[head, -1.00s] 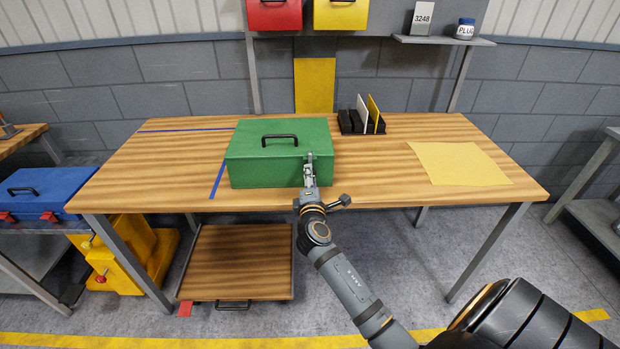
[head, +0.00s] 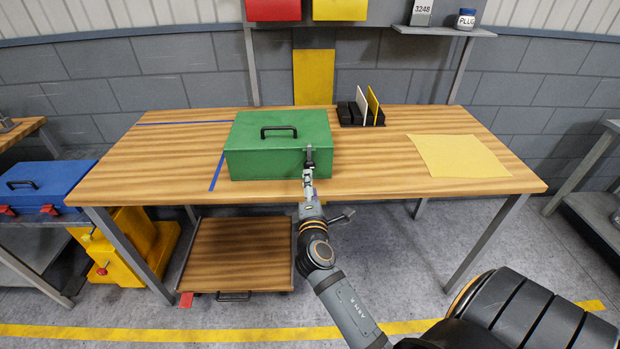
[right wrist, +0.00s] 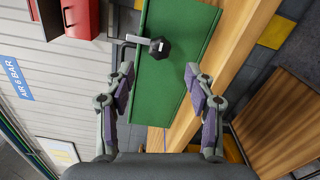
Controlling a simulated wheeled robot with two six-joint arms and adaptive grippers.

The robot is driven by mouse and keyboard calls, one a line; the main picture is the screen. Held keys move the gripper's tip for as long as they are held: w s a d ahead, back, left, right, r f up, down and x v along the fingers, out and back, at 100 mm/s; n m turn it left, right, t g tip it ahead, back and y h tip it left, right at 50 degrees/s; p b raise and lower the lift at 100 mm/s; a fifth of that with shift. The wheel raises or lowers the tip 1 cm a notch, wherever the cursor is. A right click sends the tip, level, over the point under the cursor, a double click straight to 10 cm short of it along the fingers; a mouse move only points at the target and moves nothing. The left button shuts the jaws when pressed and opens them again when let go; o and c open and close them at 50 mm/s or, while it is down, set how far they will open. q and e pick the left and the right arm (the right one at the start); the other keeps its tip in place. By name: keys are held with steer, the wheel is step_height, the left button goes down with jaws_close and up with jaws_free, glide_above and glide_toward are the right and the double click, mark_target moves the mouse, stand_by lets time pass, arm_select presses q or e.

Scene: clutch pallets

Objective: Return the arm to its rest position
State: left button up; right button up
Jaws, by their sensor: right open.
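My right gripper (head: 309,165) is at the front right of a green box (head: 270,135) with a black handle, on the wooden table. In the head view the gripper overlaps the box's front face. In the right wrist view the two fingers of the gripper (right wrist: 159,72) stand wide apart with nothing between their tips. The green box (right wrist: 165,85) shows beyond them, with a dark handle and knob-like shape at its upper part. I cannot tell whether a fingertip touches the box. My left gripper is not in view.
The wooden table (head: 400,180) has free room right of the box, with a yellow sheet (head: 458,156) on it. A black rack (head: 360,115) with upright cards stands behind. A wooden-topped cart (head: 240,255) is under the table. A blue case (head: 45,188) is at left.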

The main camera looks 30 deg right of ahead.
stand_by(0.5)
step_height(320, 180, down, 19)
steer(key=a+m+g+y, duration=0.1)
steer(key=a+g+y, duration=0.2)
steer(key=y, duration=0.1)
steer(key=s+a+f+m+g+y+p, duration=0.15)
steer(key=s+f, duration=0.35)
steer(key=f, duration=0.5)
steer(key=s+f+m+g+y, duration=0.1)
steer(key=s+f+m+g, duration=0.15)
steer(key=s+f, duration=0.55)
steer(key=s+f+m+g, duration=0.2)
steer(key=s+f, duration=0.4)
steer(key=s, duration=0.4)
steer(key=s+f+m+g+y+p, duration=0.1)
steer(key=s+f+m, duration=0.3)
steer(key=s, duration=0.5)
steer(key=s+f+m+g+y, duration=0.1)
steer(key=s+f+g, duration=0.3)
steer(key=s+f, duration=0.4)
steer(key=s+m, duration=0.1)
steer(key=s, duration=0.1)
steer(key=shift+s+f+m, duration=0.3)
steer(key=shift+s+m, duration=0.05)
steer(key=shift+m, duration=0.05)
steer(key=shift+a, duration=0.1)
